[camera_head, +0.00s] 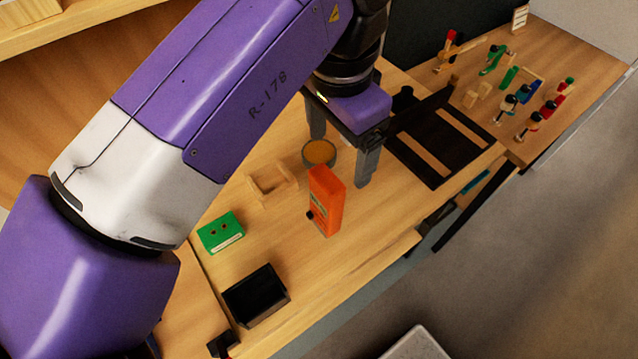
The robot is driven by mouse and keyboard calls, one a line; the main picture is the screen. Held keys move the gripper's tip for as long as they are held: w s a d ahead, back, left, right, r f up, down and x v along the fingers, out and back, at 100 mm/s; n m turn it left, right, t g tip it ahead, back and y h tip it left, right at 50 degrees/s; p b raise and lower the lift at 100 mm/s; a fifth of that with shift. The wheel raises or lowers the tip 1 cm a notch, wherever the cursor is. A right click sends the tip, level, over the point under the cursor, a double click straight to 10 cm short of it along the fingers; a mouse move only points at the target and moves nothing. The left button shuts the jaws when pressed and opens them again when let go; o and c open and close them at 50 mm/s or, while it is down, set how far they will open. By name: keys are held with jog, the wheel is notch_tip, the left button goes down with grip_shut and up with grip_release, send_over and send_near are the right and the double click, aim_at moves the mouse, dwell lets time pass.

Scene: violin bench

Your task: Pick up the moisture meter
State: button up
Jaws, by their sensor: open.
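An orange upright box-shaped device (328,203) with a small greenish patch and a black knob on its front stands on the wooden bench; it looks like the moisture meter, though its label is too small to read. A flat green device (221,232) with two dark spots and a pale strip lies to its left. My gripper (340,161) is open, fingers pointing down, above and behind the orange device. The right finger is close to the device's upper right in the picture; I cannot tell the exact gap.
A black bin (248,303) sits at the bench's front left. Clamps and small tools (530,97) stand at far right.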

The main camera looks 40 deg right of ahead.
aim_at(327, 178)
jog(key=shift+s+a+r+y, duration=0.1)
jog(key=shift+a+y, duration=0.05)
jog(key=shift+a, duration=0.3)
jog(key=shift+s+a+r+y, duration=0.1)
jog(key=shift+a+y, duration=0.05)
jog(key=shift+a, duration=0.3)
jog(key=shift+s+a+f, duration=0.1)
jog(key=shift+a, duration=0.15)
notch_tip(327, 178, down, 2)
jog(key=shift+f, duration=0.25)
jog(key=shift+w+d+f+p, duration=0.15)
jog(key=shift+w+f, duration=0.05)
jog(key=shift+f, duration=1.1)
jog(key=shift+w+d+f+p, duration=0.1)
jog(key=shift+w+f+p, duration=0.05)
jog(key=shift+f, duration=1.1)
grip_shut()
